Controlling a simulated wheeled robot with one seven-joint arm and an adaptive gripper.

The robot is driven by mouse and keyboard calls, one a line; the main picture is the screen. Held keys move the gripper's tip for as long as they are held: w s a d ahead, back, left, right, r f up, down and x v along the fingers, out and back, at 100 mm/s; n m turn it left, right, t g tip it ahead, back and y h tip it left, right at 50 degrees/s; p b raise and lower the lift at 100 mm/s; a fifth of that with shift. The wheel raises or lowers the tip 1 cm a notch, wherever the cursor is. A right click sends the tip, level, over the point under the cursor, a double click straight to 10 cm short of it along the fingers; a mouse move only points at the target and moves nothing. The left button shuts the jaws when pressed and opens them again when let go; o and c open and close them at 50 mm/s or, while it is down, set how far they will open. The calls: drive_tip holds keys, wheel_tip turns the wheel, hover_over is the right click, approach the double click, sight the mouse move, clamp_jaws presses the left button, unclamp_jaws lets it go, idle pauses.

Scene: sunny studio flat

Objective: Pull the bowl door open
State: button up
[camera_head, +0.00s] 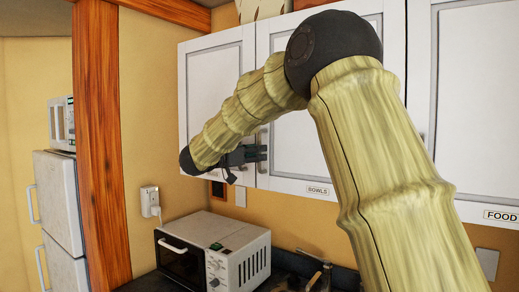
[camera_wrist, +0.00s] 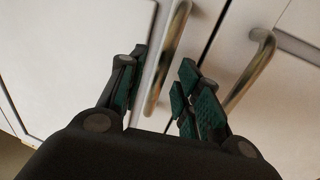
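The bowl door (camera_head: 300,173) is the white cabinet door with the "BOWLS" label (camera_head: 318,190) at its lower edge. It looks shut, flush with its neighbours. My gripper (camera_head: 258,153) is at the lower left edge of this door, partly hidden behind my arm. In the wrist view my gripper (camera_wrist: 160,92) is open. One metal bar handle (camera_wrist: 174,45) passes between or just beyond its fingertips; contact is not clear. A second bar handle (camera_wrist: 250,75) is outside the right finger, across the door seam. I cannot tell which handle is the bowl door's.
Another white door (camera_head: 215,85) is to the left, and a "FOOD" door (camera_head: 480,110) to the right. A microwave (camera_head: 215,255) stands below on the dark counter (camera_head: 290,272). A wooden post (camera_head: 98,140) and a white fridge (camera_head: 60,200) are at the left.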

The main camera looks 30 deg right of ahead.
drive_tip(key=shift+w+d+f, duration=0.1)
drive_tip(key=shift+w+d, duration=0.15)
drive_tip(key=shift+d, duration=0.75)
drive_tip(key=shift+s, duration=0.1)
clamp_jaws()
drive_tip(key=shift+a, duration=0.2)
